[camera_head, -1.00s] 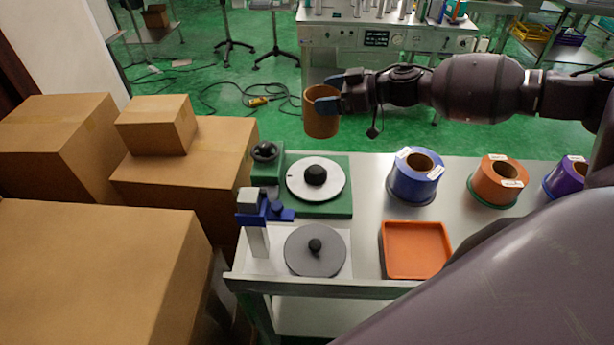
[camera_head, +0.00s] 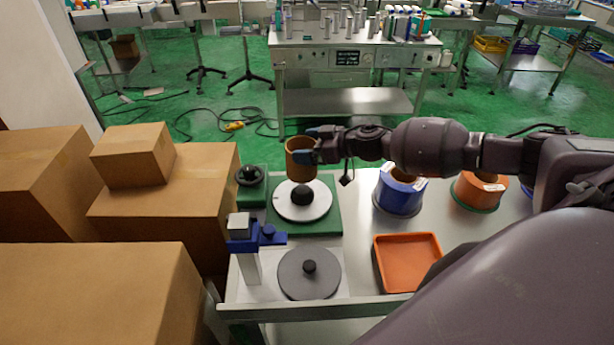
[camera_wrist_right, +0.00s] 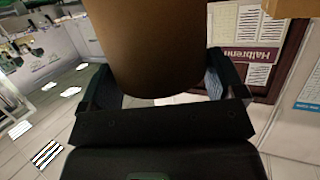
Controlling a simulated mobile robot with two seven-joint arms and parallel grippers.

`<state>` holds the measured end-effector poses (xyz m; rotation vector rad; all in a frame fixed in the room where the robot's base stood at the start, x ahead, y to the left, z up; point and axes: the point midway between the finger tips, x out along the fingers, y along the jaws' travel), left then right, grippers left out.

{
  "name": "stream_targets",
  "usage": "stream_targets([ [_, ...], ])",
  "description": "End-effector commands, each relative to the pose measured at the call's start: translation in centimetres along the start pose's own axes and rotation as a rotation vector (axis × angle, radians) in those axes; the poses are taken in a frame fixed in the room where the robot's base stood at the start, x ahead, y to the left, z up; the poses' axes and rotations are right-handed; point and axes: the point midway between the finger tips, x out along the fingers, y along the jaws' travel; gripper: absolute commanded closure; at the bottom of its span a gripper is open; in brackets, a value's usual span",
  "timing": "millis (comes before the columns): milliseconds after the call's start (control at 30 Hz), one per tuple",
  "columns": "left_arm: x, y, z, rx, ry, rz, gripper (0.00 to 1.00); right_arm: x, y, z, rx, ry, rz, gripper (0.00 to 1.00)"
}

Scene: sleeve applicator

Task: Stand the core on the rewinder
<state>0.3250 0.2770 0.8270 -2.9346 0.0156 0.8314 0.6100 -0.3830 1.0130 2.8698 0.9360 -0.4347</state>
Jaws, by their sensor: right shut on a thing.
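The core, a brown cardboard tube (camera_head: 301,160), is upright in my right gripper (camera_head: 318,158), whose fingers are shut on its wall. It also fills the upper middle of the right wrist view (camera_wrist_right: 155,45), between the two fingers (camera_wrist_right: 160,95). In the head view the core appears just above and behind the black hub (camera_head: 301,194) of a white disc (camera_head: 285,210) on a green base (camera_head: 333,222), likely the rewinder. The core looks held above the disc; the exact gap is hard to tell. My left gripper is not in view.
A grey disc with a black knob (camera_head: 309,268) lies in front, beside a blue-and-white post (camera_head: 250,262). An orange tray (camera_head: 408,262), a blue roll (camera_head: 398,196) and an orange roll (camera_head: 470,195) stand to the right. Cardboard boxes (camera_head: 150,215) crowd the left.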

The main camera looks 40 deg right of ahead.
Motion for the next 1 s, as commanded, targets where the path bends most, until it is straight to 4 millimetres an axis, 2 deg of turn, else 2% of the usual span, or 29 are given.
stream_targets([
  [100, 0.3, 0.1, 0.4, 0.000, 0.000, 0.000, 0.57, 0.8, 0.0, 2.6, 0.005, 0.000, 0.001, 0.36],
  [200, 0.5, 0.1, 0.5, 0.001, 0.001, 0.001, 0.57, 1.2, 0.0, 3.9, 0.002, 0.000, 0.001, 0.36],
  [467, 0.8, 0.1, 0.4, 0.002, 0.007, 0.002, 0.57, 1.7, 0.0, 5.4, 0.000, 0.000, 0.000, 0.36],
  [767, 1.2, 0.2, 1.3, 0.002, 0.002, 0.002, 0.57, 2.8, 0.0, 8.9, 0.003, 0.001, 0.001, 0.36],
  [1000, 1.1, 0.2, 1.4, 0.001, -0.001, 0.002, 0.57, 2.8, 0.0, 9.0, -0.001, 0.001, 0.000, 0.36],
])
